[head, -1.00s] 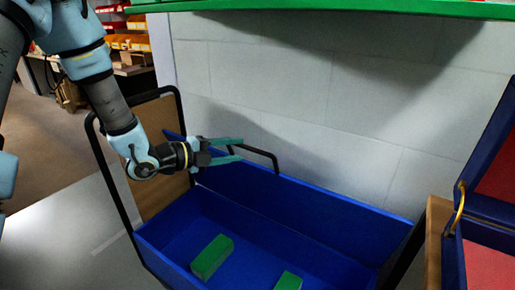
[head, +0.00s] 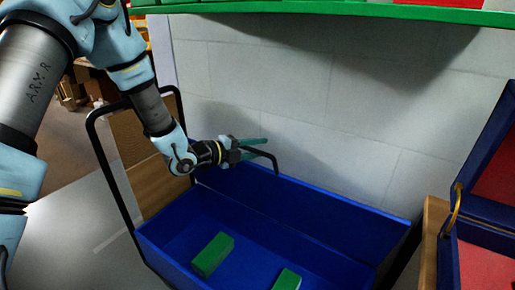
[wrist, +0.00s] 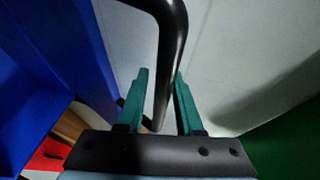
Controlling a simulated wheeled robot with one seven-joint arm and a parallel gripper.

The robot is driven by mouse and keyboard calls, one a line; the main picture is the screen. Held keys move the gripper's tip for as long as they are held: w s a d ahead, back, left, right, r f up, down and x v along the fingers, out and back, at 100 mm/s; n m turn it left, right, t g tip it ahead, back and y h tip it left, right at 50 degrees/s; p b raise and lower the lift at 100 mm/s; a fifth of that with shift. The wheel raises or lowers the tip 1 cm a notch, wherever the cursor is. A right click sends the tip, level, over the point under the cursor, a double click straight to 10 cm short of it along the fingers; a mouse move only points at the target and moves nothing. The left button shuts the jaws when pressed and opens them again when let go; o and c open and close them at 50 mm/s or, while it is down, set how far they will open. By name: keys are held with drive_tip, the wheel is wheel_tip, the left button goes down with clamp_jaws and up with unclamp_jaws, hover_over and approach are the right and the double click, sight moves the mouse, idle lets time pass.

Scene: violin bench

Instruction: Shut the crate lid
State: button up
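The blue crate (head: 164,247) stands open at the lower middle of the head view. A blue upright panel (head: 330,215), apparently its raised lid, runs along the back by the wall. A bent black bar (head: 268,154) rises at this panel; it also shows in the wrist view (wrist: 172,45). Two green blocks, one at left (head: 212,256) and one at right (head: 287,280), lie inside the crate. My gripper (head: 255,148) is at the black bar. In the wrist view its teal fingers (wrist: 162,85) are apart, with the bar running between them. Whether they touch it I cannot tell.
A black tubular frame (head: 108,170) stands left of the crate. A pale block wall (head: 320,90) is close behind. A green shelf edge (head: 350,14) overhangs above. A blue case (head: 448,262) with red lining and raised lid stands at right, beside a wooden edge (head: 432,235).

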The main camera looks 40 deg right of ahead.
clamp_jaws()
idle(1.1)
